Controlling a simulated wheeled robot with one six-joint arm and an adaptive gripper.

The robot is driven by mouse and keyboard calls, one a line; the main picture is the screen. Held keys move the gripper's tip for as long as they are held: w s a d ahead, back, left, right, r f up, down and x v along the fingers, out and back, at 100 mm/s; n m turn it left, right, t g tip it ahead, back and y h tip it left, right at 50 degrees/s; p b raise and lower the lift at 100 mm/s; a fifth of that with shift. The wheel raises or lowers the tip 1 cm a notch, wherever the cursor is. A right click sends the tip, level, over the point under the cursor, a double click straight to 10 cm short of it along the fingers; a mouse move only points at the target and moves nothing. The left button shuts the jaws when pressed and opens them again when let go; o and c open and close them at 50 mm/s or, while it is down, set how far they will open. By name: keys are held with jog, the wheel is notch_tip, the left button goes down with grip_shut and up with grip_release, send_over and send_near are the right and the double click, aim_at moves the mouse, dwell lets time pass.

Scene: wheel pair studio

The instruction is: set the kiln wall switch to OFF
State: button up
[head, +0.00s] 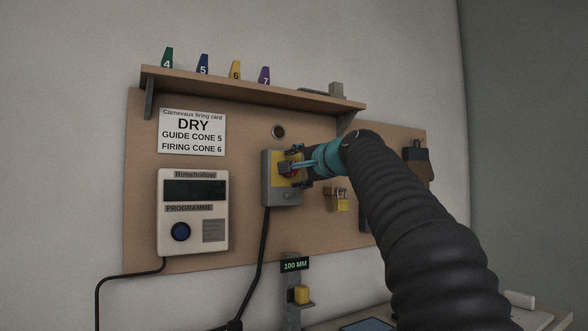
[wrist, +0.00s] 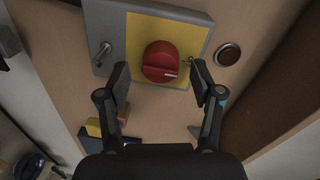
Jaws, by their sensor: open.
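The kiln wall switch is a grey box (head: 268,190) with a yellow plate, on the brown board. In the wrist view the grey box (wrist: 108,68) carries the yellow plate (wrist: 137,32) and a round red knob (wrist: 158,56). A raised grip bar crosses the knob, with a white mark at its right end. My gripper (wrist: 160,76) is open, with one finger on each side of the knob and gaps between. In the head view my gripper (head: 287,168) is in front of the switch and hides most of the knob. No switch lettering is readable.
A shelf (head: 250,88) with several numbered cones is above. A firing card (head: 192,131) and a Rimehollow controller (head: 193,212) are left of the switch. A padlock (head: 341,201) hangs right of it. A 100 MM stand (head: 291,315) is below. A black cable leaves the box's bottom.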

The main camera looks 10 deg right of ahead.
jog(key=v, duration=1.1)
jog(key=shift+s, duration=0.35)
